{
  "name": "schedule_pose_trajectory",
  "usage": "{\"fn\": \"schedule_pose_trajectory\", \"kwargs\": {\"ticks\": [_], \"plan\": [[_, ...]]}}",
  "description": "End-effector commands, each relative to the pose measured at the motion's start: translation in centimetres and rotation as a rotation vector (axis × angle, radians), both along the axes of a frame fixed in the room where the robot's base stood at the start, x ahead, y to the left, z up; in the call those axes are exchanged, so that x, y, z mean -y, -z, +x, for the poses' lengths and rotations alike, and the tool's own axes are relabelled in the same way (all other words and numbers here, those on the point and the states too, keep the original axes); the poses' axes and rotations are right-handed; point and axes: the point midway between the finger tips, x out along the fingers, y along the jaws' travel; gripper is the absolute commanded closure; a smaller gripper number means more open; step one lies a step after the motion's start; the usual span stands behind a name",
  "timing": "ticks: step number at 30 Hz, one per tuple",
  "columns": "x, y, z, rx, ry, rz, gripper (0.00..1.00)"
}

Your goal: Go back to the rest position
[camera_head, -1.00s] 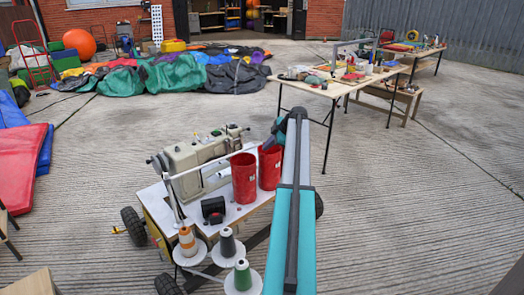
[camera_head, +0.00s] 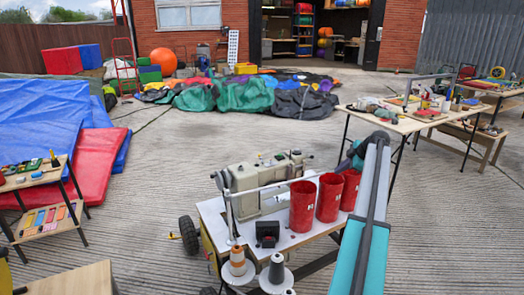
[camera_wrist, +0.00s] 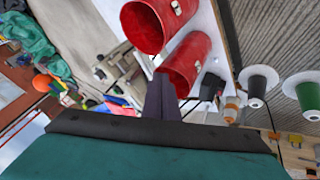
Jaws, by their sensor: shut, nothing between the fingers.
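My gripper (camera_wrist: 163,97) shows in the wrist view as dark fingers pressed together, with nothing between them. It appears near the red cups and the sewing machine in that view, but I cannot tell the distance. In the head view my teal and grey arm reaches up from the lower right, past the right side of the cart. The fingers cannot be made out there.
A cart (camera_head: 212,217) carries a sewing machine (camera_head: 262,182), a red cup (camera_head: 302,206), two more red cups and thread cones (camera_head: 276,274). A work table (camera_head: 400,124) stands behind right. A small shelf (camera_head: 38,178) stands left. Open concrete lies beyond the cart.

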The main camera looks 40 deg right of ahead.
Motion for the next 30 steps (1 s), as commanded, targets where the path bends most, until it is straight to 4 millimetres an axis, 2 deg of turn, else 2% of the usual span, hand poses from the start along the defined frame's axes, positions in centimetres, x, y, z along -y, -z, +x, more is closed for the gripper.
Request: {"fn": "schedule_pose_trajectory", "kwargs": {"ticks": [5, 8, 11, 14, 21, 26, 30], "plan": [[-0.8, 0.4, 0.6, -0.005, 0.001, 0.009, 1.00], [-2.2, 1.3, 1.5, -0.015, 0.008, 0.028, 1.00], [-4.8, 2.8, 3.0, -0.037, 0.022, 0.059, 1.00], [-8.2, 4.7, 4.8, -0.064, 0.043, 0.099, 1.00], [-17.4, 9.6, 8.7, -0.150, 0.107, 0.197, 1.00], [-23.8, 12.7, 10.5, -0.212, 0.156, 0.250, 1.00], [-29.7, 15.3, 11.6, -0.266, 0.201, 0.288, 1.00]]}}
